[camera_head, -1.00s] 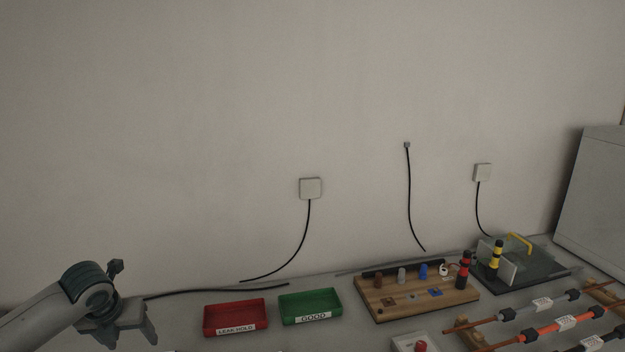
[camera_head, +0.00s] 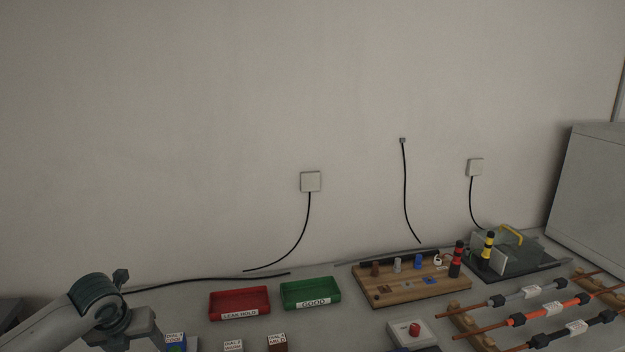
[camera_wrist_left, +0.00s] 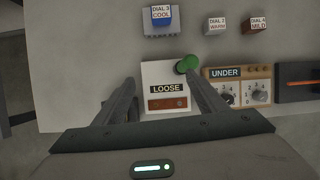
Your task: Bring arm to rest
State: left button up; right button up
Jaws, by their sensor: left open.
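My left arm comes in from the left in the head view. Its gripper (camera_head: 128,338) is over the left part of the bench, with the fingers partly cut off by the bottom edge. In the left wrist view the gripper (camera_wrist_left: 160,88) is open, with nothing between its two fingers. Beyond the fingers is a white panel (camera_wrist_left: 165,73) labelled LOOSE with a green knob (camera_wrist_left: 187,64) near the right finger. I cannot tell whether that finger touches it. My right gripper is not in view.
A red LEAK HOLD tray (camera_head: 240,314), a green GOOD tray (camera_head: 312,305), a wooden board (camera_head: 380,300) and cable samples (camera_head: 565,328) stand on the bench. The wrist view shows labelled blocks (camera_wrist_left: 161,20) and an UNDER dial box (camera_wrist_left: 240,75). Wall is behind.

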pick_arm(q)
jog(key=s+d+f+n+h, duration=0.3)
jog(key=s+d+f+n, duration=0.9)
jog(key=s+d+f, duration=0.4)
jog(key=s+f+n+y, duration=0.2)
jog(key=s+n, duration=1.7)
jog(key=s, duration=0.3)
notch_tip(320, 180, down, 29)
jog(key=g, duration=0.2)
jog(key=s+a+f+g+b, duration=0.1)
jog(key=s+a+f, duration=0.1)
jog(key=s+f, duration=1.7)
jog(key=shift+a+m+b, duration=0.2)
jog(key=shift+m+b, duration=0.2)
